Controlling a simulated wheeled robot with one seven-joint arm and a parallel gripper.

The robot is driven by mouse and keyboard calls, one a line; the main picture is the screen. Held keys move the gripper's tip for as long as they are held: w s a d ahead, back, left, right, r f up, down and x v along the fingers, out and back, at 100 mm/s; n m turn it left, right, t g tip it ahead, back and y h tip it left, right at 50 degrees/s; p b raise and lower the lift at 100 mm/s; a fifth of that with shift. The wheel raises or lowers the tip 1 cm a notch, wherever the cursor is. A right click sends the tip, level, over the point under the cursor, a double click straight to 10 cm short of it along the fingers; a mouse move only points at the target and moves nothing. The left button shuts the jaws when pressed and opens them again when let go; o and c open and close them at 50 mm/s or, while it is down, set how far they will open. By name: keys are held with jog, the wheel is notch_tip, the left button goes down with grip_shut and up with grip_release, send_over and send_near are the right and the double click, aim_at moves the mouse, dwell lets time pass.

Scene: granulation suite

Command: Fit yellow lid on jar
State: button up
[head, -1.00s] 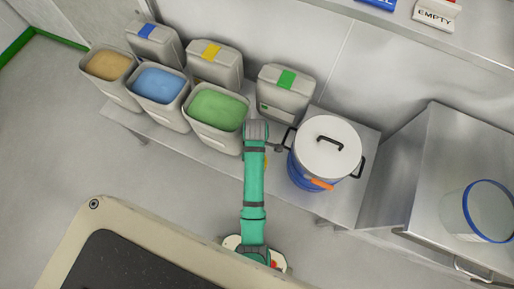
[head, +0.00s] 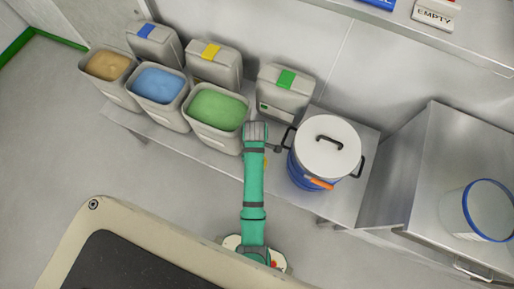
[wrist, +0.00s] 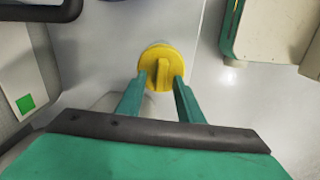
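The yellow lid (wrist: 160,62) has a raised bar across its top and lies just beyond my fingertips in the wrist view. My gripper (wrist: 161,84) is open, with one green finger on each side of the bar and visible gaps between. I cannot tell whether the fingertips touch the lid's edge. In the head view my arm hides the gripper, and only a small yellow patch (head: 265,161) shows beside the arm. I cannot make out the jar with certainty; what lies under the lid is hidden.
A large lidded pot (head: 325,147) with black handles stands right of my arm. Bins of green (head: 218,110), blue (head: 160,85) and tan (head: 108,66) material stand left. A green-labelled container (head: 286,92) is behind. A clear blue-rimmed tub (head: 488,210) is far right.

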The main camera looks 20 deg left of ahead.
jog(key=shift+r, duration=0.1)
notch_tip(320, 180, up, 7)
jog(key=shift+d+r, duration=0.1)
jog(key=shift+r, duration=0.05)
dwell(0.4)
dwell(0.4)
jog(key=shift+s+d+f, duration=0.15)
jog(key=shift+d+f, duration=0.05)
jog(key=shift+f, duration=0.15)
jog(key=s+d+f+m+t+y, duration=0.1)
jog(key=s+d+f+m+t, duration=0.2)
jog(key=s+d+m+t, duration=0.5)
jog(key=s+d+r+m+t, duration=0.2)
jog(key=s+r+m, duration=0.1)
jog(key=r, duration=0.4)
jog(key=s+d+r+m+t, duration=0.2)
jog(key=s+r, duration=0.3)
jog(key=r, duration=0.3)
jog(key=s+d+r+m+t+h, duration=0.1)
jog(key=s+d+r+m+t, duration=0.1)
jog(key=r, duration=0.5)
jog(key=s+m+t, duration=0.1)
jog(key=s+m, duration=0.1)
jog(key=shift+s+r, duration=0.2)
jog(key=shift+s, duration=0.1)
